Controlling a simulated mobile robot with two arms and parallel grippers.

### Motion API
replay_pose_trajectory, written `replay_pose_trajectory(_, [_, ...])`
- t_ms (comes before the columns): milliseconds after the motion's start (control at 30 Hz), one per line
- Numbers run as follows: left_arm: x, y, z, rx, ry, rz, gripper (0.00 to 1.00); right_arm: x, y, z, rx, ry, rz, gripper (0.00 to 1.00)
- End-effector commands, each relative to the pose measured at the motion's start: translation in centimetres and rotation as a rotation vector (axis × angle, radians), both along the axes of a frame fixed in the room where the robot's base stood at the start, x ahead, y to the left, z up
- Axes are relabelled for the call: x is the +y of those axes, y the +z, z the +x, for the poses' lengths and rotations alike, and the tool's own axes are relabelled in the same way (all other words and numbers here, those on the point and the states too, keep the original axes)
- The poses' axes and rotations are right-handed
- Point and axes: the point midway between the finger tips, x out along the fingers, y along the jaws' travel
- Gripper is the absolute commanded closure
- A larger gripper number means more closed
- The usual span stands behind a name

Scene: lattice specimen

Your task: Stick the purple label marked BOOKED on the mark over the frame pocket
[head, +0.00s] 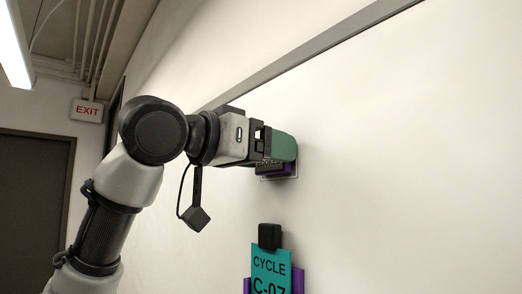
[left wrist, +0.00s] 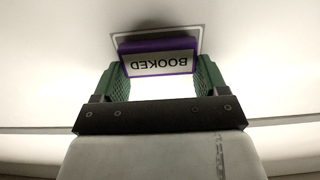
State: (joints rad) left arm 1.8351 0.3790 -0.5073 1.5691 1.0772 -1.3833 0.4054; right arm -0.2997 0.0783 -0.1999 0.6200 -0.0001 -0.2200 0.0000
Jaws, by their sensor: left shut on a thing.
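The purple label (left wrist: 160,60) reads BOOKED, upside down in the left wrist view, on a pale face. It also shows in the head view (head: 291,169), partly hidden behind the fingers. My left gripper (head: 284,152) is shut on it, with a green finger at either side, up at the wall. The mark, a pale outlined rectangle (left wrist: 201,33), lies on the wall right behind the label, which covers much of it. I cannot tell whether the label touches the wall. The purple frame pocket (head: 298,280) is below, holding a teal card (head: 270,262) reading CYCLE C-07. My right gripper is not in view.
A black block (head: 269,236) sits at the top of the teal card, below my gripper. A grey rail (head: 320,49) runs along the wall above. The wall to the right is bare. A dark door (head: 35,205) and an EXIT sign (head: 87,110) are at far left.

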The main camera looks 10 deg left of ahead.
Motion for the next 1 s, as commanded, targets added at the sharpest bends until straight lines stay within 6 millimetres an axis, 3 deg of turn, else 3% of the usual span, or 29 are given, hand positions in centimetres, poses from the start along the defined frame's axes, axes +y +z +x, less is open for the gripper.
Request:
replay_pose_trajectory(400, [-0.04, 0.28, 0.14, -0.007, 0.001, -0.006, 0.47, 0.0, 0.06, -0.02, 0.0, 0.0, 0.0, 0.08])
replay_pose_trajectory(433, [-0.04, 0.29, 0.14, -0.007, 0.001, -0.006, 0.25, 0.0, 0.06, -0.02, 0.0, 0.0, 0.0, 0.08])
replay_pose_trajectory(600, [-0.08, 0.2, 0.15, -0.004, 0.001, -0.004, 0.0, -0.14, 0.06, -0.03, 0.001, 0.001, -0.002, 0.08])
replay_pose_trajectory(1000, [-0.21, -0.02, 0.18, -0.001, -0.001, 0.001, 0.0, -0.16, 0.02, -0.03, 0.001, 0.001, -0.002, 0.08])
